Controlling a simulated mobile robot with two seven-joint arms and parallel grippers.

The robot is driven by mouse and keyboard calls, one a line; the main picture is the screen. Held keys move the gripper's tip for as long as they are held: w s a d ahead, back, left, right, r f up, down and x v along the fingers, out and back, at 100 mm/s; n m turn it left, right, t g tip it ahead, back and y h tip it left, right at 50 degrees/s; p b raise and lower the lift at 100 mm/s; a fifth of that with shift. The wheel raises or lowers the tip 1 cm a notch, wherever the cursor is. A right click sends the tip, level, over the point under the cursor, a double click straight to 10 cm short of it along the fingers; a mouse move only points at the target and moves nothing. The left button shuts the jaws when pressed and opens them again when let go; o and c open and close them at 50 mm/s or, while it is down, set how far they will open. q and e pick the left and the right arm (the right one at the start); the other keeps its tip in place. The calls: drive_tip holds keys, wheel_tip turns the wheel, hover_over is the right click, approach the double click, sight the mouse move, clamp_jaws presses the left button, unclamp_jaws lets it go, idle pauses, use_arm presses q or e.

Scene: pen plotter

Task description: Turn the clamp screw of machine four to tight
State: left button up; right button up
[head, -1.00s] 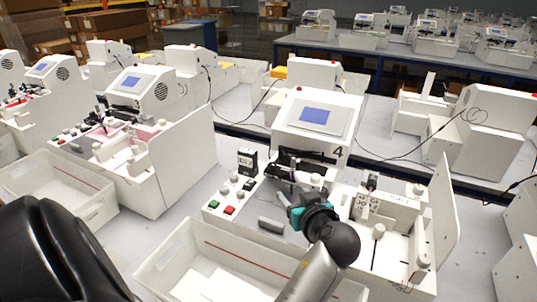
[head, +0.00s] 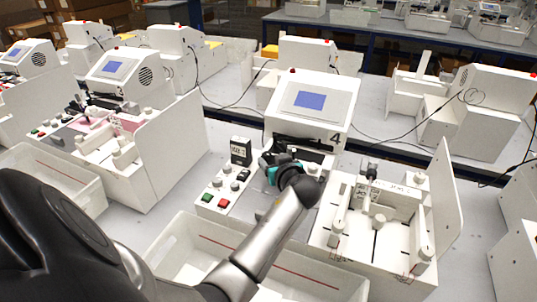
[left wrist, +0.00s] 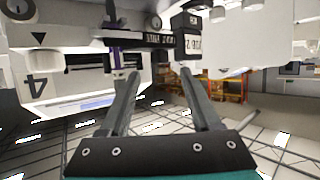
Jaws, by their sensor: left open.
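Machine four (head: 311,99) is a white plotter with a blue screen and the number 4 on its front. It also shows upside down at the left of the left wrist view (left wrist: 36,88). My left gripper (head: 270,176) is open at the pen carriage (head: 305,145), under the screen housing, and hides part of it. In the left wrist view my two fingers (left wrist: 160,76) reach toward the carriage bar, with a purple part (left wrist: 116,60) left of them and a black labelled block (left wrist: 187,42) near the right fingertip. I cannot tell which part is the clamp screw. My right gripper is not in view.
A control panel with green (head: 207,197) and red (head: 223,203) buttons lies left of my gripper. A white bin (head: 190,240) stands in front, under my arm. An upright white panel (head: 446,200) stands at the right. Another plotter (head: 125,70) is at the left.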

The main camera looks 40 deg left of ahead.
sight(267, 154)
use_arm(q)
drive_tip(key=shift+x, duration=2.65)
clamp_jaws()
